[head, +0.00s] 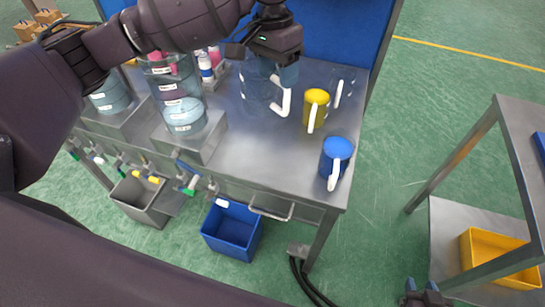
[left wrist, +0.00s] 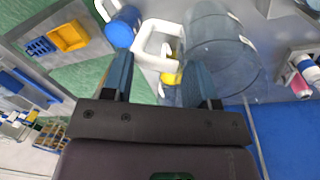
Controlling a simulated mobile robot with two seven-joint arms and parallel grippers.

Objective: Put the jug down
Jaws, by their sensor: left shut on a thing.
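A large clear jug (head: 258,92) with a white handle (head: 284,100) is at the back of the steel bench. My left gripper (head: 287,76) is above the handle, shut on it. In the left wrist view the white handle (left wrist: 157,43) is between the fingers (left wrist: 160,85), and the clear jug body (left wrist: 220,50) is beside them. The jug looks upright; whether its base touches the bench cannot be told. My right gripper (head: 423,290) is at the bottom edge, partly cut off, with its tips apart and nothing seen between them.
A yellow jug (head: 316,106), a smaller clear jug (head: 343,82) and a blue jug (head: 335,158) stand on the steel bench (head: 265,155) to the right. Clear tanks (head: 184,115) are on the left, with small bottles (head: 205,66) behind. Bare bench lies in front of the large jug.

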